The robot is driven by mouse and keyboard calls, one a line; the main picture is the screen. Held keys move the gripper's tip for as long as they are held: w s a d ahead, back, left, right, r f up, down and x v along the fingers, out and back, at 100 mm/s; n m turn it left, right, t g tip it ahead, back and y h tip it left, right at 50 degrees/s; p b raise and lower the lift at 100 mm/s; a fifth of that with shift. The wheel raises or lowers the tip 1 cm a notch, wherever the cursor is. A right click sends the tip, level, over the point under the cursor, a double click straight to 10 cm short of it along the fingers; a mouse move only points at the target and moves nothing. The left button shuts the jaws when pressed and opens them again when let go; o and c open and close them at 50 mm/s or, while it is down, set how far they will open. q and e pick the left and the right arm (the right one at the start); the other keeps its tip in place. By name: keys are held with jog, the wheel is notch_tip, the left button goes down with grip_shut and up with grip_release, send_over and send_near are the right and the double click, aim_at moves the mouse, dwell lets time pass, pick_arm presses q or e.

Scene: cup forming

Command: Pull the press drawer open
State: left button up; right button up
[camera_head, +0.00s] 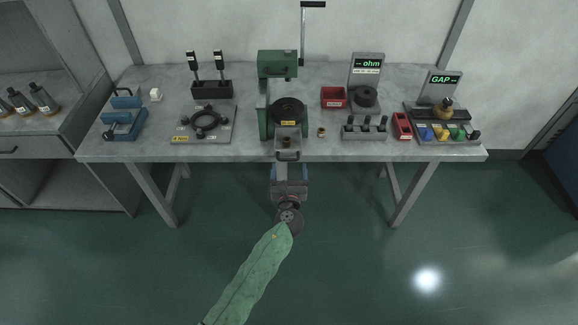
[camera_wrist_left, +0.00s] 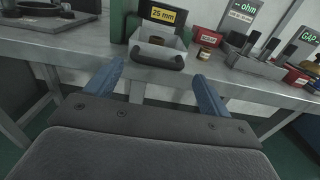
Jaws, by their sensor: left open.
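The green press (camera_head: 277,68) stands at the middle of the table. Its small grey drawer (camera_head: 298,146) sits at the foot of the press, near the table's front edge, with a dark handle (camera_head: 288,156) on its front. A small brass-coloured piece shows in the drawer. In the left wrist view the drawer (camera_wrist_left: 178,47) and its handle (camera_wrist_left: 157,60) lie ahead, between the fingers. My left gripper (camera_head: 289,170) is open and empty, just in front of the handle and apart from it. Its two blue fingers (camera_wrist_left: 158,72) flank the handle in the wrist view. My right gripper is not in view.
The table (camera_head: 250,151) has a front edge close to the gripper. A small brass piece (camera_head: 321,132) stands right of the drawer, beside a grey holder (camera_head: 352,134). A dark ring fixture (camera_head: 204,121) lies left of the press. The floor before the table is clear.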

pick_arm(q)
jog(key=shift+s+b, duration=0.55)
jog(key=shift+s, duration=1.75)
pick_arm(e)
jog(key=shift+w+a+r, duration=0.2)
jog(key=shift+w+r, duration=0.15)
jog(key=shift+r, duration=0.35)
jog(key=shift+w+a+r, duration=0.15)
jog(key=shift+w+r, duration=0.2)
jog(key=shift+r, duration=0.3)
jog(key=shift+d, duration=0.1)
